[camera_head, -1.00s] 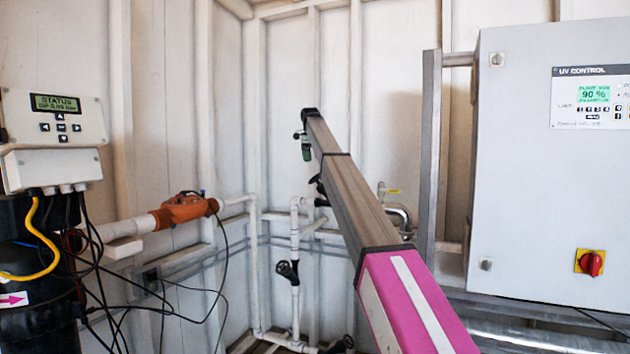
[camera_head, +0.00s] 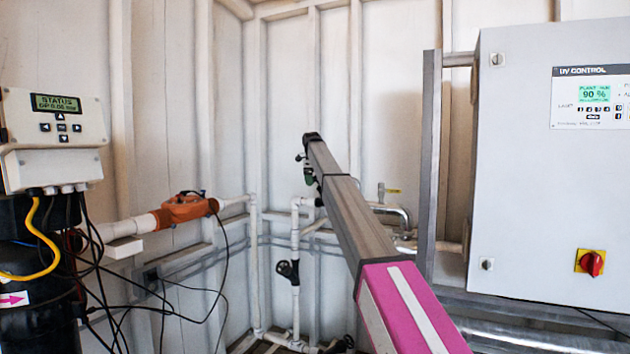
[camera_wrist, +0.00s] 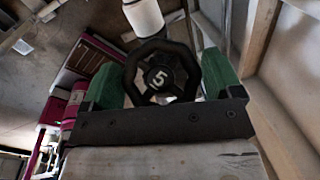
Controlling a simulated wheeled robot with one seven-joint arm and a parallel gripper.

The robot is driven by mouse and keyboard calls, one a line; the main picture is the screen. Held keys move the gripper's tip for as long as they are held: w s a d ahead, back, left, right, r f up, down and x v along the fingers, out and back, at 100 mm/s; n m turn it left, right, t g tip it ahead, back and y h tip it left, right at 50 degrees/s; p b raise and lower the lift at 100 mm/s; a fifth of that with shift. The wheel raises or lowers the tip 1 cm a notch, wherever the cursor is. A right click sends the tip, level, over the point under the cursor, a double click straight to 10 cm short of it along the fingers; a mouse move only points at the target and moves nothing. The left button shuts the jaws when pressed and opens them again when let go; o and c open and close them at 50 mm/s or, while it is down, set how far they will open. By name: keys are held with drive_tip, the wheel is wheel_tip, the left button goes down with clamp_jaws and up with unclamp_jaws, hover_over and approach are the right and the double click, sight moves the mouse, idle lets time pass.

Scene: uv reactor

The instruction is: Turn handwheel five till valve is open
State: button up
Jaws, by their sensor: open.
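Handwheel five (camera_wrist: 160,77) is a black, lobed wheel with a white 5 on its hub, in the middle of the wrist view. My gripper (camera_wrist: 159,64) has its two green fingers on the left and right of the wheel, apart from each other. The wheel lies between them; whether either finger touches its rim I cannot tell. In the head view my gripper (camera_head: 309,175) is small and partly hidden by my arm, near the upper white pipe. I cannot make out handwheel five clearly there. Whether the valve is open does not show.
Another black handwheel (camera_head: 288,270) sits lower on the white vertical pipe (camera_head: 295,240), and one more (camera_head: 345,343) near the floor. The UV control cabinet (camera_head: 550,190) stands at right. An orange fitting (camera_head: 185,209) and hanging cables are at left.

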drive_tip(key=c, duration=0.5)
drive_tip(key=shift+w+n+g+y, duration=0.15)
drive_tip(key=shift+n+g+y, duration=0.15)
drive_tip(key=shift+n+g, duration=0.4)
drive_tip(key=shift+c, duration=0.2)
drive_tip(key=shift+n+g, duration=0.3)
drive_tip(key=shift+n, duration=0.1)
drive_tip(key=o, duration=0.5)
drive_tip(key=shift+o, duration=0.2)
